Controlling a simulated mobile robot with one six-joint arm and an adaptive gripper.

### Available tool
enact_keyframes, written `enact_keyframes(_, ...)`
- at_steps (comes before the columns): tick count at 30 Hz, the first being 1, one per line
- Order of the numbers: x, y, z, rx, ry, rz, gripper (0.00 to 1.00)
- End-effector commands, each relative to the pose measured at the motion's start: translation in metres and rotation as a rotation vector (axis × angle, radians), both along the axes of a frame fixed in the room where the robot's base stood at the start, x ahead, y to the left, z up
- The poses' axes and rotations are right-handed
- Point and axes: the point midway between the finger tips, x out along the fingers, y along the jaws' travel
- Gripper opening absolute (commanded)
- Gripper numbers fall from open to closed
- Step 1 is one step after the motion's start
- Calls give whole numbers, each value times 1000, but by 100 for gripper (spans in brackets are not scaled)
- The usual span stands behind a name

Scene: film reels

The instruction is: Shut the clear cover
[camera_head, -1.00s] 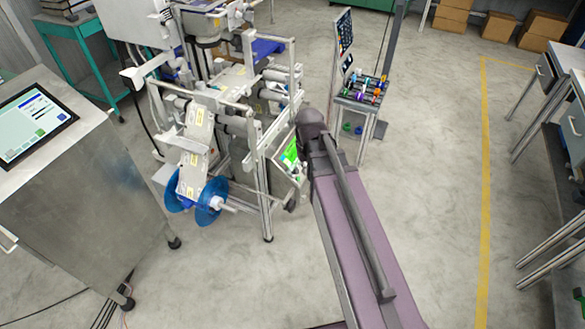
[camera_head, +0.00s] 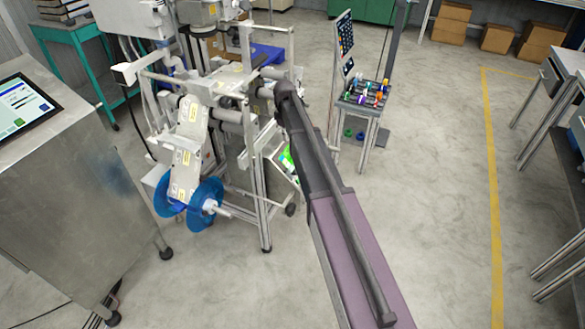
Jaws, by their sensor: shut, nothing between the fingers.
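The film machine (camera_head: 190,116) stands at the upper left, with an open metal frame, rollers and a pale film web running down to a blue reel (camera_head: 206,203). I cannot make out a clear cover on it, nor whether one is open or shut. My arm reaches up from the bottom right, and its dark far end overlaps the right side of the machine frame. My gripper does not show; the arm or the machine may hide it. A small screen with green on it (camera_head: 287,160) is partly covered by my arm.
A steel cabinet (camera_head: 85,190) with a tablet (camera_head: 24,106) stands at the left. A small stand with coloured items (camera_head: 364,97) is right of the machine. Benches (camera_head: 550,95) line the right edge. The floor between a yellow line (camera_head: 492,180) and my arm is clear.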

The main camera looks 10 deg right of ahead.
Motion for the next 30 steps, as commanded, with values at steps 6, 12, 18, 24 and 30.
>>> enact_keyframes(6, -1, 0, 1, 0, 0, 0, 0)
enact_keyframes(12, -1, 1, -2, 0, 0, -1, 0)
enact_keyframes(18, -1, 1, -10, 0, 0, -1, 0)
enact_keyframes(24, -1, 1, -24, 0, 0, 0, 0)
enact_keyframes(30, -1, 1, -39, 0, 0, 0, 0)
